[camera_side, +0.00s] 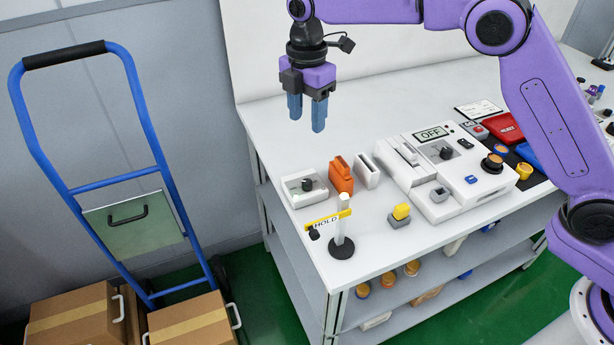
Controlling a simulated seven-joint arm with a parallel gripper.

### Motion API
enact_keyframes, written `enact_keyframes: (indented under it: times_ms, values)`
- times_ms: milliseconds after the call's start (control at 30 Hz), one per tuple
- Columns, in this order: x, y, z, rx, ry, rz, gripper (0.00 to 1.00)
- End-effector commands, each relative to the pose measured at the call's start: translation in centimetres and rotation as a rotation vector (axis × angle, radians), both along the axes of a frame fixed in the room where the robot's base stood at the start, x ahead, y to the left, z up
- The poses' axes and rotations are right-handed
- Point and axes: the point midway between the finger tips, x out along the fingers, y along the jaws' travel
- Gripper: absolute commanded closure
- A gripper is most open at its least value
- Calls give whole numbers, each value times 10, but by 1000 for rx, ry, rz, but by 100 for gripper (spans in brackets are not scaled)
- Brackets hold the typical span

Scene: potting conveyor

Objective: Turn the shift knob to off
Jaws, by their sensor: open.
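My gripper (307,115) hangs above the back left of the white bench, fingers pointing down, open and empty. Black knobs show in two places: one on a small white box (304,188) at the bench's left, and one (445,152) on a larger white control panel (424,179). I cannot tell from labels which is the shift knob. The panel's display (433,133) reads OFF. My gripper is up and behind the small box, touching nothing.
An orange holder (340,173) and a white slotted block (367,170) stand between box and panel. The bench's back left is clear.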

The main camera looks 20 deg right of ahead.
Motion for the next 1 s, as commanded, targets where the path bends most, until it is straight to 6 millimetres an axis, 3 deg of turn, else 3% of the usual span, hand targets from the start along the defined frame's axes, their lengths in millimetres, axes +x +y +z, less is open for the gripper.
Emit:
enact_keyframes:
  times_ms: [167, 800, 1000]
  values:
    - [0, 0, -17, -2, 2, 1, 48]
    - [-1, 0, -134, -1, 3, -1, 48]
    - [0, 0, -161, 0, 1, -1, 48]
